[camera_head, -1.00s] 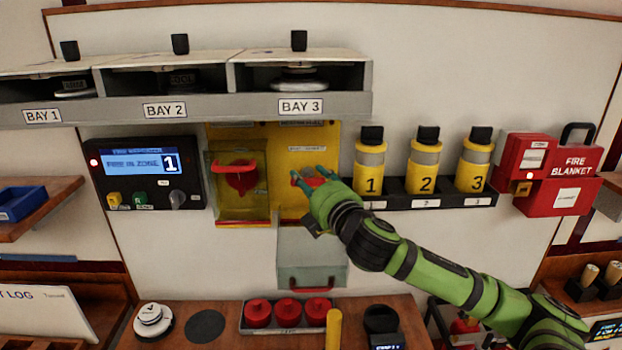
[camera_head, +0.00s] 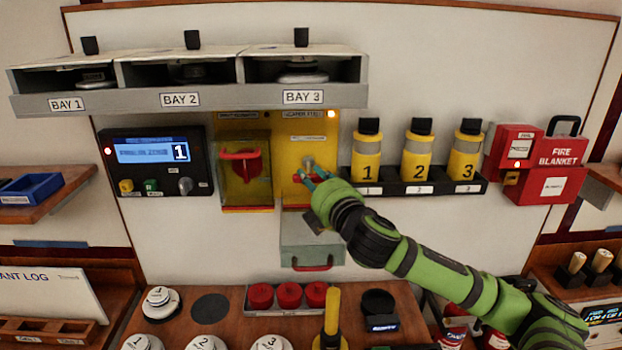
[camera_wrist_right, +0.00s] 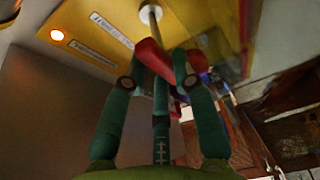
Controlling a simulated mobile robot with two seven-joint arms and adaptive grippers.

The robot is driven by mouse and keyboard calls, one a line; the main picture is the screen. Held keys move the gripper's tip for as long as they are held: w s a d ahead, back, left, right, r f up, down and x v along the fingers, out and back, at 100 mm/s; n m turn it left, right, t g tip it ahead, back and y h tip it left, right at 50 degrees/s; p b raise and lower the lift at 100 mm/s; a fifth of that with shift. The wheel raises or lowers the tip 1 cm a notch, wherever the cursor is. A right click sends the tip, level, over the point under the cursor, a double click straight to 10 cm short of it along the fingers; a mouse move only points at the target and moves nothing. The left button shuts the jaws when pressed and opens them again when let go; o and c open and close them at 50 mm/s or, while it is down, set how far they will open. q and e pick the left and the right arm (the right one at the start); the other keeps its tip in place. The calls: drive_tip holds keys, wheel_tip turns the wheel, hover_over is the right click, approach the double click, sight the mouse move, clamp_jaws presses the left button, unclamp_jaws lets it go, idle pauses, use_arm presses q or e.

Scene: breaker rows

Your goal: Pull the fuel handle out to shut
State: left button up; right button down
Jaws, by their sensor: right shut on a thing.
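The fuel handle is a red grip (camera_wrist_right: 155,58) on a pale metal shaft (camera_wrist_right: 150,20), seen in the wrist view. The shaft stands out from the yellow panel (camera_head: 292,135) below BAY 3. In the head view the shaft (camera_head: 308,162) shows just above my fingers, which largely hide the grip. My right gripper (camera_head: 312,179) is shut on the red grip. In the wrist view its teal fingers (camera_wrist_right: 158,80) lie on both sides of the grip, away from the panel. My left gripper is out of view.
A clear cover with a red knob (camera_head: 242,165) sits just left. A grey box (camera_head: 310,250) hangs below my gripper. Yellow canisters (camera_head: 416,160) stand in a rack to the right. The bay shelf (camera_head: 190,100) juts out above. An orange lamp (camera_head: 331,114) glows on the panel.

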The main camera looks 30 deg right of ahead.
drive_tip(key=shift+a+f, duration=0.15)
drive_tip(key=c, duration=1)
unclamp_jaws()
drive_tip(key=shift+s, duration=0.15)
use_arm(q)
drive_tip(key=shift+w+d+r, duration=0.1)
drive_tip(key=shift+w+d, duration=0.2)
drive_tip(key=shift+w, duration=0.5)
use_arm(e)
drive_tip(key=shift+s+a, duration=0.2)
drive_tip(key=shift+s, duration=0.95)
drive_tip(key=shift+s+a, duration=0.15)
drive_tip(key=shift+s, duration=1.05)
drive_tip(key=shift+s+a, duration=0.2)
drive_tip(key=shift+s, duration=0.95)
drive_tip(key=shift+s, duration=0.1)
